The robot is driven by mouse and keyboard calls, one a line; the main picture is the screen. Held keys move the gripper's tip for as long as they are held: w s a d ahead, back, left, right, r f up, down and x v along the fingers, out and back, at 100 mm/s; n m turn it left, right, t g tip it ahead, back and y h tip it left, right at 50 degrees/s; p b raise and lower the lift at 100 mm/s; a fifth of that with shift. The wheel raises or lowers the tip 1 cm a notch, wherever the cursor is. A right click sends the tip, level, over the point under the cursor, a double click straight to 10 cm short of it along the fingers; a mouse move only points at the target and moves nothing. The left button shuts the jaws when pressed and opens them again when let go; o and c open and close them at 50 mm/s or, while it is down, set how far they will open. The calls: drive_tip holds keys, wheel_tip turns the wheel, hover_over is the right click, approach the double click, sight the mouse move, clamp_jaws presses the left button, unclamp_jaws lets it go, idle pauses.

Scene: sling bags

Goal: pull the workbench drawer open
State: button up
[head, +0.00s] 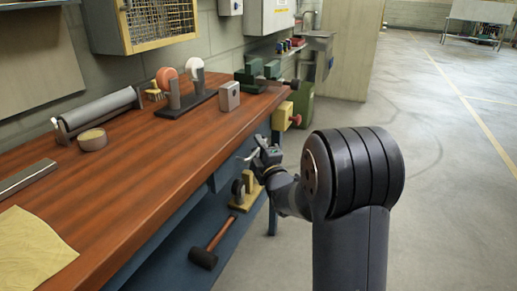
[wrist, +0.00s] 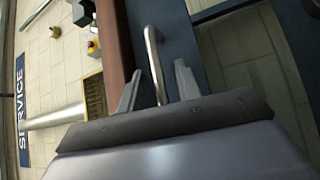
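The workbench has a reddish wooden top (head: 130,140) and a blue frame below. In the wrist view its dark blue drawer front (wrist: 180,40) carries a silver bar handle (wrist: 152,55). My gripper (wrist: 157,85) is open, with one finger on each side of the handle and a visible gap to both. The handle's lower end shows between the fingers. I cannot tell how deep it sits between them. In the head view my gripper (head: 256,156) is beside the bench's front edge, and my arm comes in from the right. The drawer front is mostly hidden there.
A mallet (head: 208,247) and a yellow-based tool (head: 246,192) lie on the blue lower shelf (head: 180,262). Open concrete floor (head: 440,150) lies to the right.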

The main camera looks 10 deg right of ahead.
drive_tip(key=shift+c, duration=0.2)
clamp_jaws()
idle(0.4)
drive_tip(key=s+d+b, duration=0.2)
drive_tip(key=s+d, duration=0.5)
drive_tip(key=d, duration=0.3)
drive_tip(key=s+d+b, duration=0.3)
drive_tip(key=s+d, duration=0.4)
drive_tip(key=d, duration=0.3)
drive_tip(key=shift+s, duration=0.35)
drive_tip(key=shift+o, duration=0.2)
unclamp_jaws()
